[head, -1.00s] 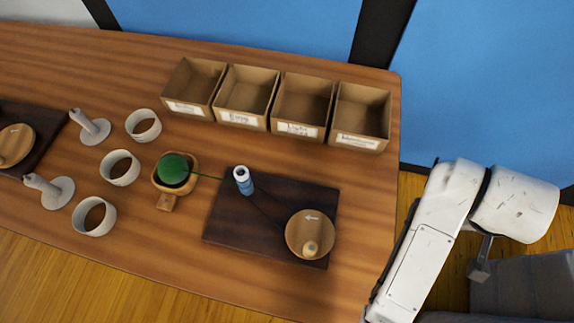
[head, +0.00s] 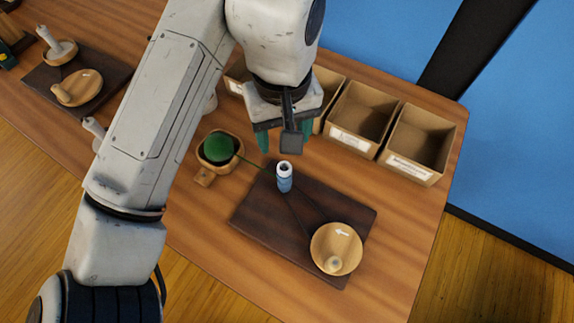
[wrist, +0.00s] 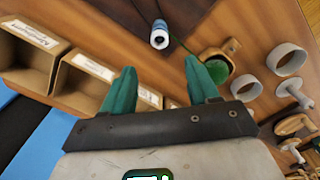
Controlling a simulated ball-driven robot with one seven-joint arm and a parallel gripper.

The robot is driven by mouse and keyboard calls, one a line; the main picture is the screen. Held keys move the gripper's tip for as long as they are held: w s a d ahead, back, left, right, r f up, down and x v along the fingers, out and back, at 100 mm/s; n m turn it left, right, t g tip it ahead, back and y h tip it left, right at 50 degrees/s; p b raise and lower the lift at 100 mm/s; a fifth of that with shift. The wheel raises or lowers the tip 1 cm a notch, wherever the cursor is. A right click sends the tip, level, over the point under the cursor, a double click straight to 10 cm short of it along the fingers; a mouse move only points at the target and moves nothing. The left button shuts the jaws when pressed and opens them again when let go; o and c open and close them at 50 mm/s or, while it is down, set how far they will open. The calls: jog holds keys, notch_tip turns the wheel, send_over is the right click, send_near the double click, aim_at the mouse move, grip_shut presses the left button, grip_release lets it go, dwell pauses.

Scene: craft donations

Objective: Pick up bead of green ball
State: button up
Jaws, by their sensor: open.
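The green ball (head: 218,148) sits in a small wooden bowl with a handle (head: 205,178). A thin green thread runs from it to a small blue and white cylindrical bead (head: 284,180), which stands upright near the upper edge of a dark board (head: 262,215). My gripper (head: 285,142) is open and empty, with teal fingers, above the table on the box side of the bead. In the wrist view the bead (wrist: 159,38) lies beyond the gap between the fingertips (wrist: 160,72), apart from them. The green ball (wrist: 218,68) is partly hidden behind the right finger there.
A round wooden dish (head: 336,248) with a small knob rests on the board. Open labelled cardboard boxes (head: 418,142) line the back edge, partly hidden by my arm. White rings (wrist: 287,59) and white posted stands (wrist: 293,92) stand beyond the bowl.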

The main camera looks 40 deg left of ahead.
notch_tip(320, 180, down, 9)
jog(key=shift+f, duration=0.2)
dwell(0.4)
jog(key=shift+c, duration=0.3)
grip_shut()
